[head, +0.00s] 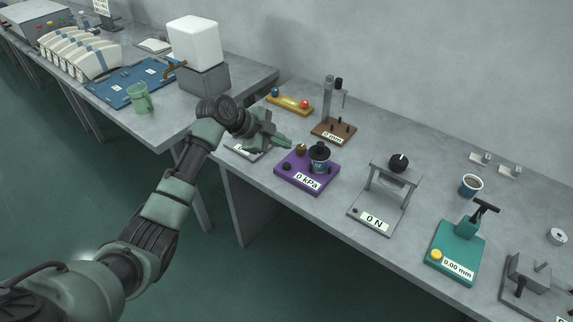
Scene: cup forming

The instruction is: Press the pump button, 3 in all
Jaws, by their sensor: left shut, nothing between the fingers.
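The purple pump station (308,182) stands on the right bench and its label reads 0 kPa. On it are a small brass-coloured knob (301,149), a low black knob (287,167) and a dark cup-shaped part with a black top (320,157). I cannot tell for sure which knob is the pump button. My left gripper (286,142) is shut and empty, with its fingers pointing right, close behind and left of the brass knob. I cannot tell whether it touches anything. My right gripper is out of view.
Behind are a wooden stand labelled 0 mm (334,131) and a yellow rack with coloured balls (290,104). To the right are a grey frame labelled 0 N (377,218), a cup (470,185) and a teal gauge stand (455,250). A grey plate lies partly under my gripper.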

